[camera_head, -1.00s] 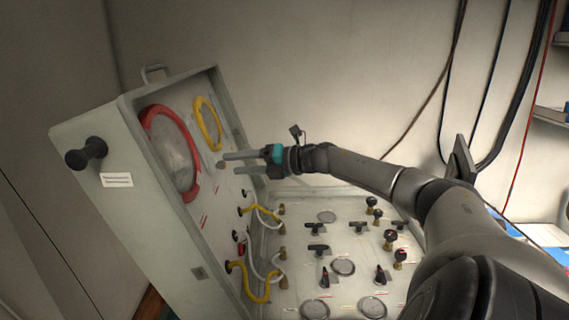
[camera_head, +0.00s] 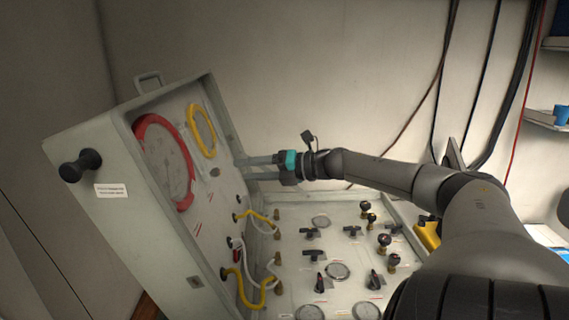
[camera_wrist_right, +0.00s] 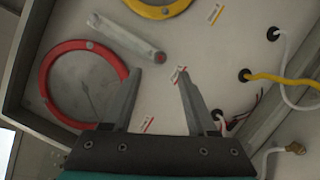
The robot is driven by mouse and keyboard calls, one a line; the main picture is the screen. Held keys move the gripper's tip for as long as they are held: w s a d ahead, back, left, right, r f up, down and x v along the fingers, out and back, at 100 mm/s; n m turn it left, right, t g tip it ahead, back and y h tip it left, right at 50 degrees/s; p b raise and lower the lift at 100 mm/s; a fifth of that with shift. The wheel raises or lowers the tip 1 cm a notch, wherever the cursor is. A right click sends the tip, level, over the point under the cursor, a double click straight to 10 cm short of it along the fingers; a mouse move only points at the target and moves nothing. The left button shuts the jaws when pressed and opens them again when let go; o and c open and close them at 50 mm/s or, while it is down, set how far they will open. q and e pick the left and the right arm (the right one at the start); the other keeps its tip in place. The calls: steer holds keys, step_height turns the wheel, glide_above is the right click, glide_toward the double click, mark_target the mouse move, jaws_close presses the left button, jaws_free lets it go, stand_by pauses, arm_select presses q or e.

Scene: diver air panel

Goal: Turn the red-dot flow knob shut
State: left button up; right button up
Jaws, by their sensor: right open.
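Several round black knobs on brass stems stand on the case's flat panel in the head view. One of them (camera_head: 384,239) seems to have a small red mark on top; it is too small to be sure that this is the red-dot flow knob. My right gripper (camera_head: 243,169) is open and empty in front of the raised lid (camera_head: 205,222), apart from these knobs. In the right wrist view its open fingers (camera_wrist_right: 160,73) point at the lid's inside face, with nothing between them. My left gripper is not in view.
The lid carries a red-rimmed gauge (camera_head: 167,165), a yellow ring (camera_head: 202,131), and yellow and white hoses. A grey wrench-like bar (camera_wrist_right: 125,38) with a red-dotted end lies near my fingertips. Black T-handles and lever knobs (camera_head: 374,279) crowd the panel. Air above the panel is clear.

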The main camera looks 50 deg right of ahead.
steer(key=p+v, duration=0.4)
steer(key=v, duration=0.4)
steer(key=shift+s+d, duration=0.15)
steer(key=shift+s, duration=0.1)
